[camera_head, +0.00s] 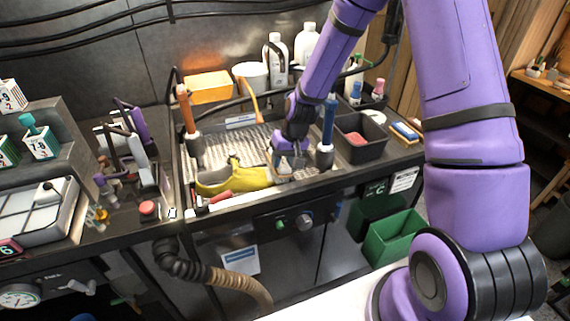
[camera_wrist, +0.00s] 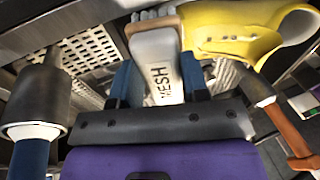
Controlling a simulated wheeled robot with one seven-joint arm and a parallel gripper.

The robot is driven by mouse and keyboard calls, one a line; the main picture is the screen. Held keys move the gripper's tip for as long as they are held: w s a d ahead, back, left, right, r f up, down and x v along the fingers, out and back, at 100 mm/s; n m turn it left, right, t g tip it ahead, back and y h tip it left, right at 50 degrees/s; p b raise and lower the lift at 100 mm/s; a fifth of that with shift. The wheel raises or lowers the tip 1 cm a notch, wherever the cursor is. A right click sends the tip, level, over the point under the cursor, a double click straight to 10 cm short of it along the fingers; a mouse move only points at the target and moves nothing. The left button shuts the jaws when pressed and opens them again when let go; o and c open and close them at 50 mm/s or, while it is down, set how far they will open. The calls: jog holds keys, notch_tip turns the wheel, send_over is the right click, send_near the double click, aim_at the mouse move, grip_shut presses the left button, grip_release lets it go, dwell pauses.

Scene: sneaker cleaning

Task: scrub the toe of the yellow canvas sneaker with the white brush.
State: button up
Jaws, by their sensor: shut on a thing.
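The yellow canvas sneaker (camera_head: 236,181) lies on the perforated tray (camera_head: 226,147), its right end near my gripper (camera_head: 286,163). Pale bristles show at the brush's far end, beside the sneaker's near end. The brush overlaps the sneaker's edge in view; I cannot tell whether they touch. In the head view the brush is mostly hidden.
A blue-handled tool (camera_head: 328,123) stands just right of my gripper, and an orange-handled tool (camera_head: 186,110) stands at the tray's left. A dark bin (camera_head: 359,139) sits to the right. An orange box (camera_head: 208,86) and white bottles (camera_head: 277,55) stand behind the tray.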

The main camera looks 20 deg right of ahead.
jog(key=shift+w+d, duration=0.1)
jog(key=shift+w, duration=0.9)
jog(key=shift+w+d+f, duration=0.1)
jog(key=shift+w+f, duration=0.1)
jog(key=shift+w, duration=1.65)
jog(key=shift+f, duration=0.1)
jog(key=shift+s+a+f, duration=0.1)
jog(key=shift+s+a, duration=0.05)
jog(key=shift+s, duration=0.9)
jog(key=shift+s+a, duration=0.1)
jog(key=shift+s, duration=0.9)
jog(key=shift+s+a, duration=0.2)
jog(key=shift+s, duration=1.95)
jog(key=shift+w+v, duration=0.25)
jog(key=shift+v, duration=1.3)
jog(key=shift+w+v, duration=0.2)
jog(key=shift+v, duration=1.3)
